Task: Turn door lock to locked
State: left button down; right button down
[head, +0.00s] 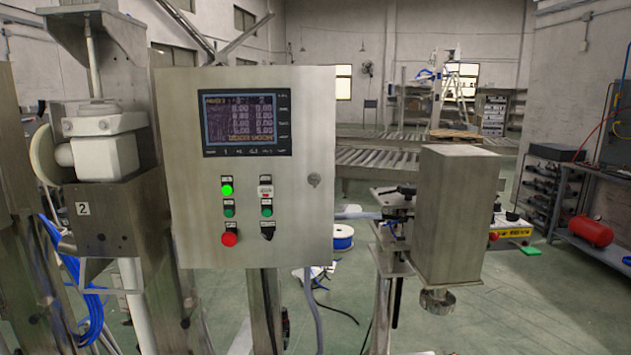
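The door lock (314,180) is a small round metal fitting near the right edge of the steel control cabinet's door (190,150). It is too small to tell whether it stands locked or unlocked. The cabinet door looks closed. Neither of my grippers shows in the head view.
The cabinet carries a screen (247,123), a lit green button (227,189), a red button (229,239) and a black selector (267,230). A steel box unit (460,215) stands to the right, machinery (105,150) to the left. Cables lie on the floor below.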

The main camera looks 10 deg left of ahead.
aim_at(314, 179)
jog(key=z, duration=0.05)
jog(key=k, duration=1.05)
jog(key=u, duration=1)
jog(key=i, duration=0.95)
jog(key=z, duration=0.45)
jog(key=i, duration=0.65)
jog(key=z, duration=0.6)
